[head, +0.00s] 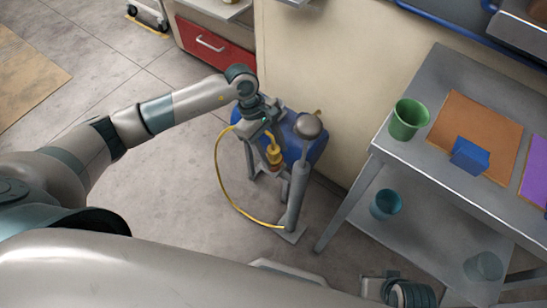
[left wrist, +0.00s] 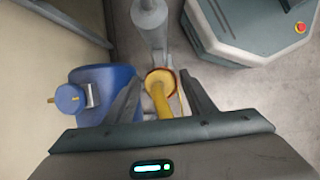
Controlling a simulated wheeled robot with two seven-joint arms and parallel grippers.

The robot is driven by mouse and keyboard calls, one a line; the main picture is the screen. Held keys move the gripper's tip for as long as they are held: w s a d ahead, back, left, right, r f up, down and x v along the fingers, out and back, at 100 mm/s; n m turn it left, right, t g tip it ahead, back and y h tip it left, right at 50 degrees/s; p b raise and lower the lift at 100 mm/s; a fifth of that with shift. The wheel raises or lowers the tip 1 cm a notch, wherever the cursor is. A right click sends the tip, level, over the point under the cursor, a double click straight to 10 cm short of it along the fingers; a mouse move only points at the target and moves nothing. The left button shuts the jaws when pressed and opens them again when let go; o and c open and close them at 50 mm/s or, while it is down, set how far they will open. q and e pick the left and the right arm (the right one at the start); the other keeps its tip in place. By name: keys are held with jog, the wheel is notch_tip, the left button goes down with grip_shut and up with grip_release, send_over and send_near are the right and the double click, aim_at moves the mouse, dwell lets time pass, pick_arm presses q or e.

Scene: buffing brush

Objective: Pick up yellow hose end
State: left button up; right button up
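The yellow hose end (head: 274,156) has a reddish-brown ring and hangs near the grey post with a rounded top. In the left wrist view the hose end (left wrist: 158,82) lies between the two fingers, with a visible gap on each side. My left gripper (head: 267,174) points down and is open around it; its fingers (left wrist: 161,76) also show in the left wrist view. The yellow hose (head: 222,178) loops from near the gripper down to the foot of the post. A part of my right arm shows at the bottom edge, and its fingers cannot be made out.
The grey post (head: 299,185) stands close to my left gripper. A blue tank (head: 316,143) is behind it, by the beige wall. A metal table (head: 418,152) at the right holds a green cup (head: 408,119) and a blue block (head: 469,156). A blue cup (head: 386,204) sits on its lower shelf.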

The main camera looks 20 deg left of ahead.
pick_arm(q)
jog(key=c, duration=0.8)
notch_tip(320, 180, up, 9)
jog(key=shift+r, duration=0.55)
jog(key=shift+w, duration=0.1)
